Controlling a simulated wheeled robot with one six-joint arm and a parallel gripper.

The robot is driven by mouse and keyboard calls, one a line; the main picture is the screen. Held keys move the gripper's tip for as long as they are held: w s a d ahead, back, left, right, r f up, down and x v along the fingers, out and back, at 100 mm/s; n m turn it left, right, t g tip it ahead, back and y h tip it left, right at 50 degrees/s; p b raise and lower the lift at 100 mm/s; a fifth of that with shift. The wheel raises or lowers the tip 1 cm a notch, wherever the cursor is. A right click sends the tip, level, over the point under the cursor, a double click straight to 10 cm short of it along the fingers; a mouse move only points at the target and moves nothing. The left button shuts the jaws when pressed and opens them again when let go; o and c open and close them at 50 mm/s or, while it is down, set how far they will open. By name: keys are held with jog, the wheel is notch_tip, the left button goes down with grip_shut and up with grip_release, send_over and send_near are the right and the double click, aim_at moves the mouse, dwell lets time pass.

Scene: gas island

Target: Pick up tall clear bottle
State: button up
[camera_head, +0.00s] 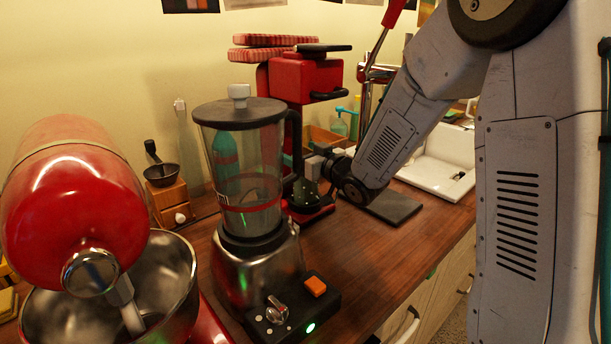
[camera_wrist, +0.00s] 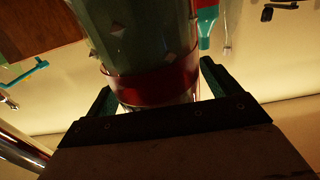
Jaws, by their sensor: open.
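In the wrist view a large, greenish see-through bottle-like body (camera_wrist: 140,40) with a red band fills the space between my fingers. It looks like the tall clear bottle, but its ends are out of frame. My gripper (camera_wrist: 156,78) is open, with one finger on each side of the body near the red band. I cannot tell whether the fingers touch it. In the head view my gripper (camera_head: 314,165) is behind and right of the blender, its fingertips hard to make out. The bottle is not clearly seen there; a teal bottle shape (camera_head: 225,158) shows through the blender jar.
The blender (camera_head: 262,272) stands in front of my gripper, with a red stand mixer (camera_head: 75,205) at left. A red machine (camera_head: 307,78) rises close behind. A spray bottle (camera_head: 341,122), a dark mat (camera_head: 392,207) and a white sink (camera_head: 445,160) lie right. The front-right counter (camera_head: 365,262) is clear.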

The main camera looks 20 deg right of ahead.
jog(key=shift+w, duration=0.15)
jog(key=c, duration=1.9)
jog(key=shift+r, duration=0.1)
grip_shut()
